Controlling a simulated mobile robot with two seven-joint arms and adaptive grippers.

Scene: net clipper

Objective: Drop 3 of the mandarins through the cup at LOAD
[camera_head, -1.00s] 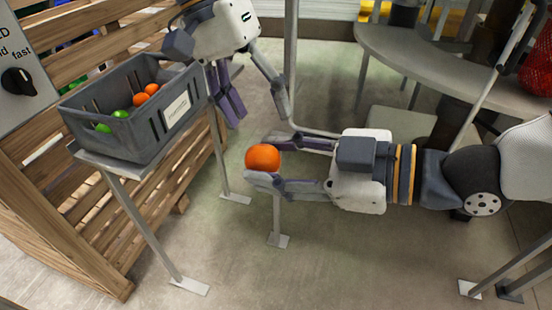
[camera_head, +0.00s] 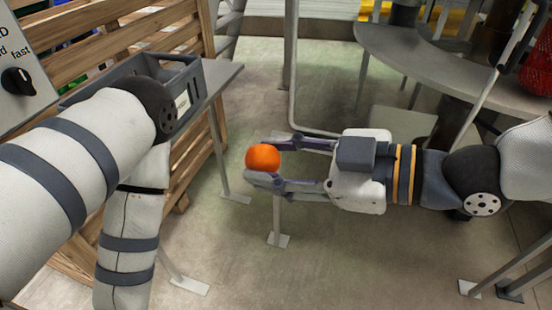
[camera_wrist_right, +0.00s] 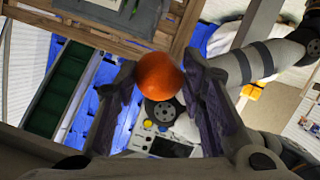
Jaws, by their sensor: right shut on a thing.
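One orange mandarin (camera_head: 263,158) is between the fingertips of my right gripper (camera_head: 272,160), which is shut on it and points left over open floor. The right wrist view also shows the mandarin (camera_wrist_right: 159,76) between the two dark fingers. The grey crate (camera_head: 196,82) is on a stand at the left. My left arm covers most of it, so any fruit inside is hidden. My left arm fills the left of the head view, but its gripper is out of sight. I cannot make out the cup at LOAD.
A wooden slatted wall (camera_head: 150,40) and a control panel with a black knob (camera_head: 18,81) are at the left. Floor lies clear below the right gripper.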

